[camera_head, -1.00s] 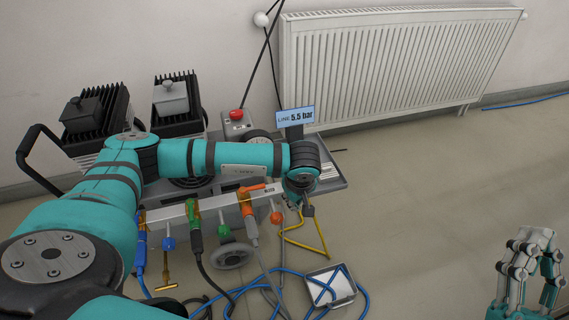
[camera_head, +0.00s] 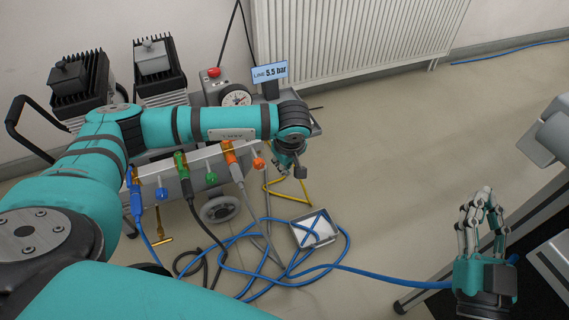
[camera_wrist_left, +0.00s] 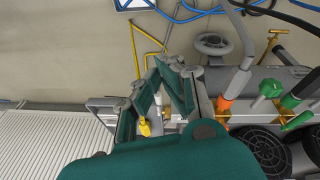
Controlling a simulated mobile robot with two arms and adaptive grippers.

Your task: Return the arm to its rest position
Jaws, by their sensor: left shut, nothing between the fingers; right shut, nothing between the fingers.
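My left arm, teal with dark bands, reaches across the trolley from the left in the head view. My left gripper (camera_head: 292,172) hangs past the trolley's right end, beside the orange-handled valve (camera_head: 229,152). In the left wrist view its fingers (camera_wrist_left: 158,66) come together with nothing between them, above the floor and the yellow tubing (camera_wrist_left: 146,44). My right gripper (camera_head: 482,197) stands upright at the lower right of the head view, fingers up, shut and empty. It is well away from the trolley.
Blue hose (camera_head: 385,281) loops over the floor around a small tray (camera_head: 333,231). A radiator (camera_head: 350,35) is behind. Bare floor lies at centre right.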

